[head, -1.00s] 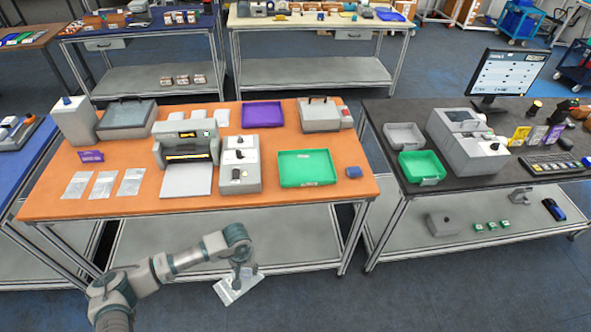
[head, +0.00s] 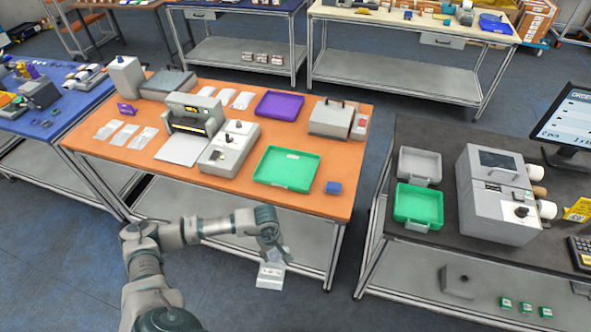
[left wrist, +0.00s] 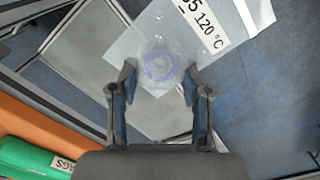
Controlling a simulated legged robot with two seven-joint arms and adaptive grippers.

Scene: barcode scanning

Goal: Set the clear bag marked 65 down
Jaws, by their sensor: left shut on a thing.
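My left gripper (head: 275,252) is shut on a clear bag (head: 271,274) and holds it in the air in front of the orange table (head: 342,196). In the left wrist view the clear bag (left wrist: 162,62) sits between the two fingertips of my gripper (left wrist: 158,88). A faint ring shows through the film. Its white label is partly cut off by the top edge; a 5 and "120 °C" can be read. My right gripper is not in view.
A green tray (head: 288,168), a purple tray (head: 279,106) and a grey machine (head: 230,147) stand on the orange table. Three flat bags (head: 124,134) lie at its left. The dark table at right holds a green bin (head: 418,205) and a grey bin (head: 419,165).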

